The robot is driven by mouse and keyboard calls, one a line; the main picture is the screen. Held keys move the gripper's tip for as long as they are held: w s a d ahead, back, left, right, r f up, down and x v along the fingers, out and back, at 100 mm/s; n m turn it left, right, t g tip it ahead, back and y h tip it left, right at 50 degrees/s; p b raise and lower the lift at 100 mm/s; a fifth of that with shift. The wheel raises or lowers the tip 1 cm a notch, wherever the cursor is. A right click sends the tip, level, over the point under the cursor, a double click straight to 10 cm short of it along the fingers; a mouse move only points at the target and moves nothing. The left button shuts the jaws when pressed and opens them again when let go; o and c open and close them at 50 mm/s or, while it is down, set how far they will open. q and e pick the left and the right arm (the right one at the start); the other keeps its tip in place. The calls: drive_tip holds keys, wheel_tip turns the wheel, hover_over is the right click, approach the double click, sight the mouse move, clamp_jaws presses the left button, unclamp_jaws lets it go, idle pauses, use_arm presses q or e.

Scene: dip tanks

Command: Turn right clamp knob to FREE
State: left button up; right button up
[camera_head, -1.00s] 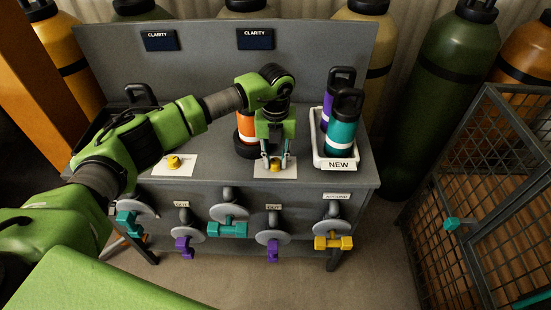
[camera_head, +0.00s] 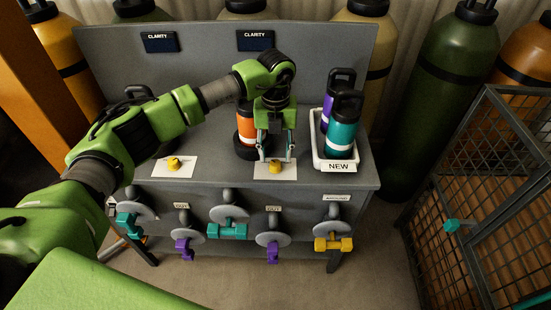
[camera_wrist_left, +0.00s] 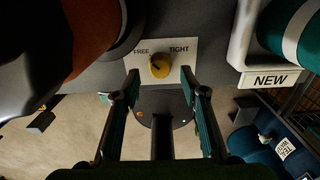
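The right clamp knob (camera_head: 275,167) is yellow and sits on a white label plate on the grey bench's front strip. The left wrist view shows the knob (camera_wrist_left: 159,65) between the words FREE on the left and TIGHT on the right. A small dark mark on the knob appears to lean towards the FREE side. My left gripper (camera_head: 275,158) points down just above the knob. Its fingers are apart, one on each side of the knob in the wrist view, and hold nothing. My right gripper is out of view.
An orange bottle (camera_head: 246,127) stands behind the knob, close to my left gripper. A white tray (camera_head: 316,152) marked NEW holds teal and purple bottles at right. Another yellow knob (camera_head: 174,163) is at left. Several valve handles project from the bench front.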

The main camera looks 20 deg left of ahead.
sight(276, 163)
use_arm(q)
wheel_tip(276, 163, up, 8)
drive_tip(key=shift+r, duration=0.25)
idle(0.4)
